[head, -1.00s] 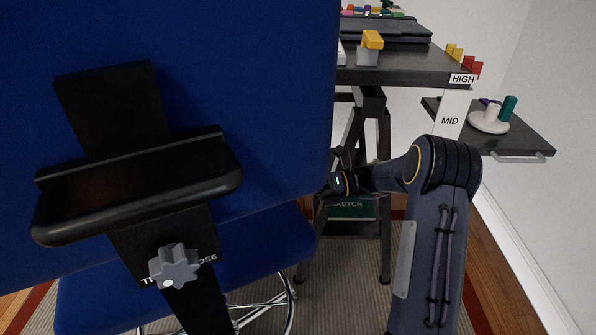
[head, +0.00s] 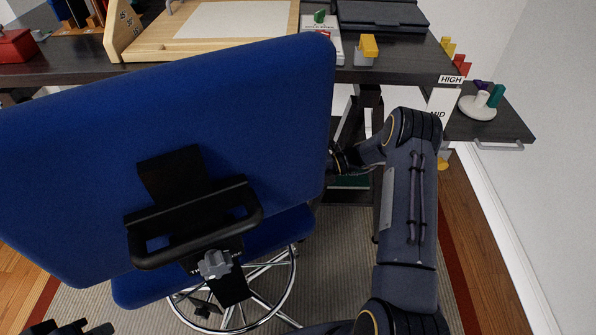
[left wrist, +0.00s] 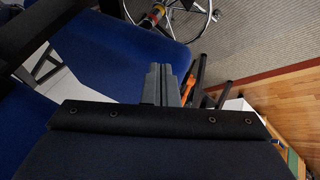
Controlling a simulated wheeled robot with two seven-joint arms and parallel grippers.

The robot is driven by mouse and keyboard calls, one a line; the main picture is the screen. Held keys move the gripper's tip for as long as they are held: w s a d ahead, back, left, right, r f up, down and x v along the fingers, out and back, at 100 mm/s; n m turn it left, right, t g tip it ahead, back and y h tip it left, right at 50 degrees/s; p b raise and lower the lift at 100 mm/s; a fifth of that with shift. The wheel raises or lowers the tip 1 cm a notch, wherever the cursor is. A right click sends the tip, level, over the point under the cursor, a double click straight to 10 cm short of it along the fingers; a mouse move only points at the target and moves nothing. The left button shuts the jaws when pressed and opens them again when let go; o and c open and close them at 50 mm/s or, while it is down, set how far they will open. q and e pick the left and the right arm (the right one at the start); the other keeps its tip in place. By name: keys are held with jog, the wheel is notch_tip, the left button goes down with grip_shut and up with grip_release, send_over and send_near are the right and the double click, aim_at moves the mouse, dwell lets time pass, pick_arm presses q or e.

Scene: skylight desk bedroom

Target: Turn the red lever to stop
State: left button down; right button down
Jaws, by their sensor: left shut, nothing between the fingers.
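I cannot clearly make out a red lever. In the left wrist view a small orange-red piece (left wrist: 188,88) shows just right of the fingers, partly hidden by them. A red and yellow piece (left wrist: 152,16) shows near the chair base; I cannot tell whether either is the lever. My left gripper (left wrist: 165,72) is shut and empty.
The blue chair (head: 60,190) blocks the front of the dark desk (head: 400,72). A side shelf (head: 500,130) and wall lie right. Floor is free left of the chair.

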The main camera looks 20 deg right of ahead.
dwell(0.5)
jog(key=c, duration=1.1)
grip_release()
jog(key=shift+f, duration=0.1)
